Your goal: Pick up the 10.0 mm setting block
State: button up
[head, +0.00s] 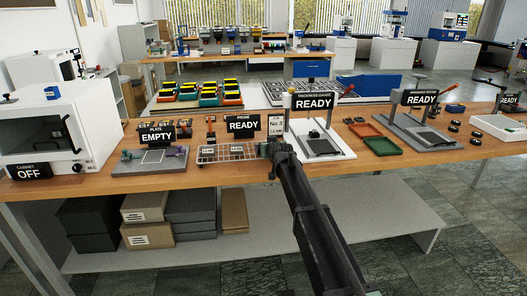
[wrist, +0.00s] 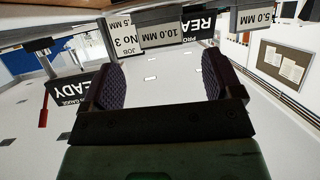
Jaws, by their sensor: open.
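The 10.0 mm setting block (wrist: 163,34) shows in the wrist view as a grey block with an upside-down label, beyond and between my fingertips. My gripper (wrist: 160,70) is open, with nothing between its two dark ridged fingers. The 5.0 mm block (wrist: 254,18) is to the right of it, and another block, with its label partly cut off, is to the left. In the head view my gripper (head: 273,158) is at the right end of the wire rack (head: 230,154) on the bench. The 10.0 mm label cannot be read there.
The PROBE READY sign (head: 243,124) and the job No 3 card (head: 275,125) stand just behind the rack. The thickness gauge (head: 322,145) is close to the right of my gripper. The plate stand (head: 150,160) is to the left. Red and green trays (head: 384,146) lie farther right.

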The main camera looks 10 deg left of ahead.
jog(key=b+x, duration=0.1)
jog(key=x, duration=0.4)
jog(key=shift+f+b, duration=0.2)
jog(key=shift+b, duration=0.2)
jog(key=shift+s+r, duration=0.1)
jog(key=shift+r, duration=0.05)
jog(key=c, duration=1.2)
jog(key=shift+r, duration=0.1)
